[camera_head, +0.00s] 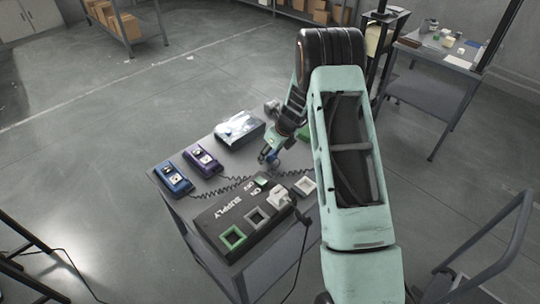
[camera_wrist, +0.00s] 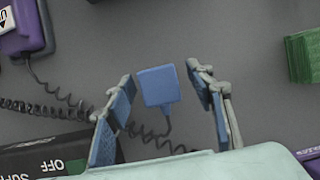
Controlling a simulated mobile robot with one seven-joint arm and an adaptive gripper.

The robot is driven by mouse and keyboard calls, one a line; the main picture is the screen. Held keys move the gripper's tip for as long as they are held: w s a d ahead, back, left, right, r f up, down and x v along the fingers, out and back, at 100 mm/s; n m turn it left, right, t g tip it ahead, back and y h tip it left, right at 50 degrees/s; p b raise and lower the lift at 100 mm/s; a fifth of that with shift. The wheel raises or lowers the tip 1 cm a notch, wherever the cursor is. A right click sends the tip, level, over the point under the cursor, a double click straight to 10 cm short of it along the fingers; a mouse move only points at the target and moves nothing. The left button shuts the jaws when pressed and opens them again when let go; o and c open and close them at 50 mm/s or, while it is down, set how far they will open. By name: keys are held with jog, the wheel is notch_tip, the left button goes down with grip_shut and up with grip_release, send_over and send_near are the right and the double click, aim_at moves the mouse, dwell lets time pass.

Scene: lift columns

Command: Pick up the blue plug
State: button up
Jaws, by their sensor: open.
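The blue plug (camera_wrist: 158,86) is a square blue block with a coiled dark cord, seen between the two fingers of my gripper (camera_wrist: 160,74) in the wrist view. The fingers are spread, with visible gaps on both sides of the plug. I cannot tell how far below the fingertips the plug lies. In the head view my gripper (camera_head: 269,156) is low over the table, behind the supply box. There I cannot clearly separate the plug from the blue finger pads.
The black supply box (camera_head: 232,208) has a green square socket (camera_head: 233,237) and a white plug (camera_head: 278,197). Blue (camera_head: 173,178) and purple (camera_head: 203,160) devices stand at the left. A green block (camera_wrist: 300,56) lies right of my gripper. Coiled cords cross the table (camera_head: 187,204).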

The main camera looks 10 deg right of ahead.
jog(key=c, duration=1.2)
jog(key=shift+c, duration=0.2)
jog(key=shift+c, duration=0.2)
jog(key=shift+r, duration=0.55)
jog(key=s+a+r, duration=0.7)
jog(key=a+r, duration=0.4)
jog(key=r, duration=0.2)
jog(key=shift+s+a, duration=0.3)
jog(key=shift+s, duration=0.1)
